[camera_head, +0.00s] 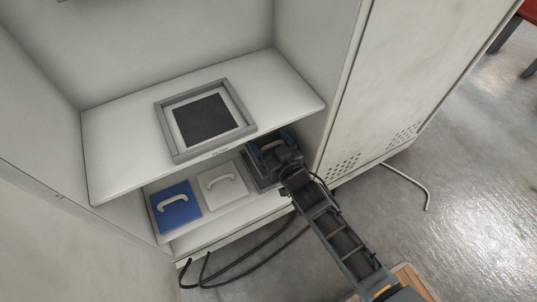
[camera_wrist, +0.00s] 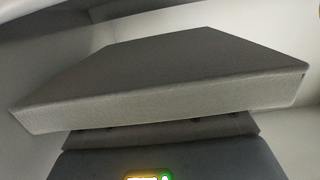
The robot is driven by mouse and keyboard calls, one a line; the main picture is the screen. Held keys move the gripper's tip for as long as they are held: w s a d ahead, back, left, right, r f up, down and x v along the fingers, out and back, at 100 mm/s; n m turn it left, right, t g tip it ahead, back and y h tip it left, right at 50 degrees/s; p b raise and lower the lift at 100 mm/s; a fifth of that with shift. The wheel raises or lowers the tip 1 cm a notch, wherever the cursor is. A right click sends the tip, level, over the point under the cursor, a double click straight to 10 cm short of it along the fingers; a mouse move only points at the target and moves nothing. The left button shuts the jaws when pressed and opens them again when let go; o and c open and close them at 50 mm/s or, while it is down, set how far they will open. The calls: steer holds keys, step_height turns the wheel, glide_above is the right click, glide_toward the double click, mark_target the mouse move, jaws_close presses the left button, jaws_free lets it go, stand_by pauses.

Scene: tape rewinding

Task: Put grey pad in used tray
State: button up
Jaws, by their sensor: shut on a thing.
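The grey pad (camera_head: 254,173) is at the right end of the lower shelf, mostly hidden by my gripper (camera_head: 272,152). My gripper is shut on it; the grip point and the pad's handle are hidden. I cannot tell whether the pad touches the shelf. In the wrist view a broad grey slab (camera_wrist: 165,102) fills the middle, in front of my gripper body; I cannot tell if it is the pad. A grey-rimmed tray (camera_head: 165,128) stands on the upper shelf, with a dark square inside. Its front label is too small to read.
A blue pad (camera_head: 168,221) and a white pad (camera_head: 234,190), both with pale handles, lie left of my gripper on the lower shelf. The upper shelf (camera_head: 112,165) overhangs them. The cabinet's side panel (camera_head: 385,85) stands close to the right.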

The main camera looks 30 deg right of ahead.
mark_target(269, 151)
steer(key=shift+f+b, duration=1.1)
steer(key=shift+f, duration=0.95)
steer(key=shift+f, duration=0.2)
steer(key=o, duration=0.8)
steer(key=shift+r, duration=0.15)
steer(key=shift+s+r, duration=0.15)
steer(key=shift+s, duration=0.05)
steer(key=s+r+p, duration=0.1)
steer(key=s+p, duration=0.3)
steer(key=s, duration=0.7)
steer(key=shift+s+r, duration=0.3)
